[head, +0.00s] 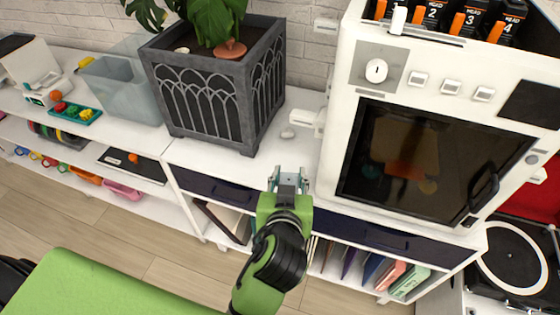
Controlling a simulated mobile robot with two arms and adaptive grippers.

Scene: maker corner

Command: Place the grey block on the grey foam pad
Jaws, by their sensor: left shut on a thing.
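My left gripper (288,178) is in front of the white cabinet's top, between the planter and the white machine. It is shut on a small greyish thing that fits the grey block; the fingers hide most of it, so its shape is hard to make out. I cannot make out the grey foam pad in this view. My right gripper is out of view.
A dark grey planter (205,95) with a plant stands left of the gripper. A white machine (345,140) with a dark window stands to the right. A translucent bin (128,92) stands farther left.

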